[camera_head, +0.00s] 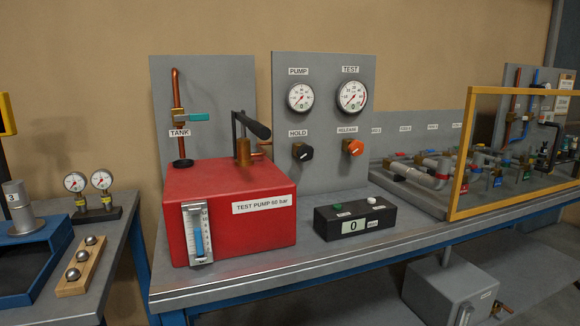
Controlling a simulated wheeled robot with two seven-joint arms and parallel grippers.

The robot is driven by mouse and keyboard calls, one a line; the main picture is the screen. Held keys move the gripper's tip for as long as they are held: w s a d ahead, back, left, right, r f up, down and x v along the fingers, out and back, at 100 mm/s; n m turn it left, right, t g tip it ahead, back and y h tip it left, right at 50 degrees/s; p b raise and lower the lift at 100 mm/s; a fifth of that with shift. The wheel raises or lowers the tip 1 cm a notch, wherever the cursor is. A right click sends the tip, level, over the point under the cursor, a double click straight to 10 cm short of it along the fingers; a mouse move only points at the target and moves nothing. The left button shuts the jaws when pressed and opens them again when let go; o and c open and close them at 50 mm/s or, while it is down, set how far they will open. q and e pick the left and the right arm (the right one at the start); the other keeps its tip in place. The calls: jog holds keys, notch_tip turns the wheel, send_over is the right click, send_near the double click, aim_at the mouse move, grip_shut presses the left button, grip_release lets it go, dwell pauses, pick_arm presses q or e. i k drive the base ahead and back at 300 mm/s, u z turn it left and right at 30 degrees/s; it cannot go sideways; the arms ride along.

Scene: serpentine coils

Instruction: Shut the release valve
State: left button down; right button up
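The release valve (355,148) is an orange knob under the "RELEASE" label on the grey upright panel (322,75) behind the bench. A light mark shows on its face, but I cannot tell from it whether the valve is open or shut. The black hold knob (303,152) is to its left, under "HOLD". Above them are the "PUMP" gauge (301,97) and the "TEST" gauge (352,96), both white dials with needles toward the lower left. Neither of my grippers is in view.
The red test pump (250,228) with its black lever (252,125) stands left of the panel. A black counter box (328,228) reading 0 sits in front. A yellow-framed clear guard (465,150) and pipes are at right. The bench's front strip is clear.

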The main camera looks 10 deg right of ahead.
aim_at(356, 147)
jog(key=z, duration=2.4)
jog(key=i, duration=1.6)
jog(key=u, duration=2.6)
